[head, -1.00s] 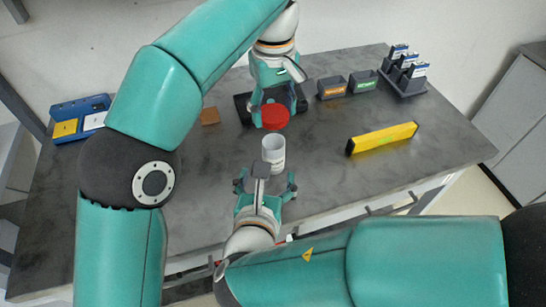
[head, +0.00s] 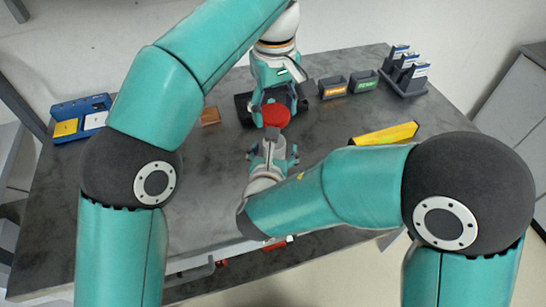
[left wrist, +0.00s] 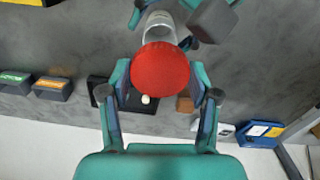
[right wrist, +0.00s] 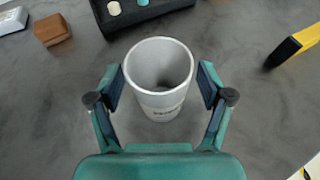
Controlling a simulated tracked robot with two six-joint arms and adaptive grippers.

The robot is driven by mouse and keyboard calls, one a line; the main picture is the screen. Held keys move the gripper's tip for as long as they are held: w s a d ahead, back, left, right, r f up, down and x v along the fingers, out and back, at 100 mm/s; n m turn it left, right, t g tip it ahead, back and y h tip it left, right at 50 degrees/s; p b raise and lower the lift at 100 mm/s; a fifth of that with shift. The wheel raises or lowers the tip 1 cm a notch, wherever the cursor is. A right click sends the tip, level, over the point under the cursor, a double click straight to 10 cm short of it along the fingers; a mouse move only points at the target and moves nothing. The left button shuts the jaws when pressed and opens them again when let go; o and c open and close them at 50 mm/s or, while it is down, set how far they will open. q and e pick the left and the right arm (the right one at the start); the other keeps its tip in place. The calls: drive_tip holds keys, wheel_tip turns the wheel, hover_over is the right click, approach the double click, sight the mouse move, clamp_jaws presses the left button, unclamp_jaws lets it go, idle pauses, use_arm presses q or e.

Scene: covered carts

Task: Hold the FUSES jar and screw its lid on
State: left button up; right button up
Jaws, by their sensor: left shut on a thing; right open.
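The red lid (head: 276,114) is held by my left gripper (head: 275,105), which is shut on it. In the left wrist view the round lid (left wrist: 160,69) sits between the two fingers. The white jar (right wrist: 160,104) stands upright and open on the grey table, its label too small to read fully. My right gripper (right wrist: 159,90) is open, with one finger on each side of the jar; I cannot tell if they touch it. The jar also shows in the left wrist view (left wrist: 159,27), partly behind the lid. In the head view my right gripper (head: 272,149) hides most of it.
A dark tray (right wrist: 110,31) with small round things and a brown block (right wrist: 52,30) lie behind the jar. A yellow bar (head: 385,134) lies to the right. Two small bins (head: 333,89), a rack (head: 405,86) and a blue tray (head: 80,108) stand farther off.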

clamp_jaws()
use_arm(q)
drive_tip(key=shift+f, duration=2.45)
drive_tip(key=shift+f, duration=0.9)
drive_tip(key=shift+f, duration=0.55)
